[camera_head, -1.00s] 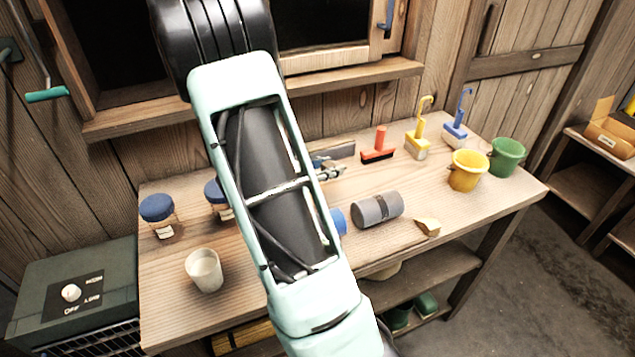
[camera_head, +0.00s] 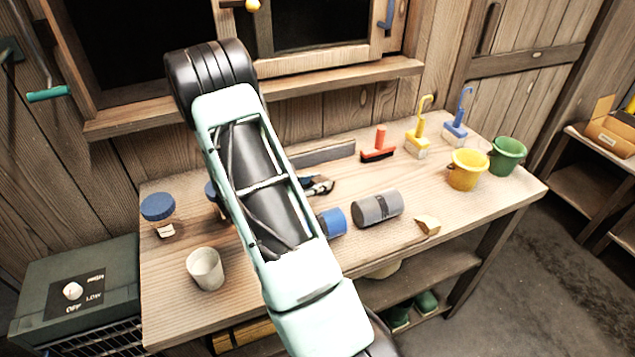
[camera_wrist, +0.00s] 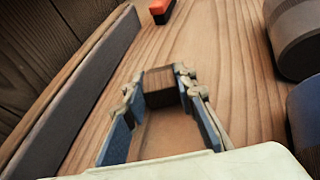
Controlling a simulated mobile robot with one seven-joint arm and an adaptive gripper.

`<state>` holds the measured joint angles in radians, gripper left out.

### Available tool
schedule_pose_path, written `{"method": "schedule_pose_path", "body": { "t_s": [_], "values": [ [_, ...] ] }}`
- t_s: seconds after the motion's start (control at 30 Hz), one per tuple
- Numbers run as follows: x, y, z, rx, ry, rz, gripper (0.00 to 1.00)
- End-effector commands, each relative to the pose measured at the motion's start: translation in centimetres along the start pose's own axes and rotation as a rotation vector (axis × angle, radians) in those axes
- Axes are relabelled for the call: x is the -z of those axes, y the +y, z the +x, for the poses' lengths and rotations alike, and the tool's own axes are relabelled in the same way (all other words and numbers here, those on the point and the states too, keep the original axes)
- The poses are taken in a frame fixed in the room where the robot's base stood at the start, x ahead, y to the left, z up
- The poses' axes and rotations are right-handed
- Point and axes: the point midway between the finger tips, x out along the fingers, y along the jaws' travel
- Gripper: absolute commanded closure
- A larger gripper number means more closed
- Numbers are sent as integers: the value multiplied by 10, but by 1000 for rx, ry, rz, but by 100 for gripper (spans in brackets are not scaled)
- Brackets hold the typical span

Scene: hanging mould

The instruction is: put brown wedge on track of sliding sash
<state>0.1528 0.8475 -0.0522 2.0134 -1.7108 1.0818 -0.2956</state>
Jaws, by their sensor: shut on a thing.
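My gripper (camera_head: 319,185) hangs low over the workbench, largely behind my arm in the head view. In the wrist view, its blue-sided fingers (camera_wrist: 164,94) are shut on the brown wedge (camera_wrist: 160,80), a small dark brown wooden block held at the fingertips. I cannot tell whether the wedge touches the bench top. The window with its wooden sash (camera_head: 328,60) stands behind the bench, above a wooden sill (camera_head: 350,82).
A long grey bar (camera_head: 322,153) lies at the bench's back, left of my gripper in the wrist view (camera_wrist: 85,88). A grey roll (camera_head: 377,208) and blue cylinder (camera_head: 333,222) lie close by.

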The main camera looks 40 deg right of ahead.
Motion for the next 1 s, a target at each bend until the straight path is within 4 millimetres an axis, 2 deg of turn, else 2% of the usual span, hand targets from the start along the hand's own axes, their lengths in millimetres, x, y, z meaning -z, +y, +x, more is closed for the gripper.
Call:
{"method": "schedule_pose_path", "body": {
  "t_s": [0.23, 0.27, 0.4, 0.8, 0.87, 1.0],
  "values": [
    [4, 0, 2, -1, 0, 0, 93],
    [4, 0, 1, -1, 0, 0, 74],
    [3, 0, 1, -1, 0, 0, 58],
    [-2, 0, -1, 0, 0, 0, 57],
    [0, 2, -9, -5, 1, 0, 57],
    [0, 2, -38, -6, 1, 1, 57]
  ]
}}
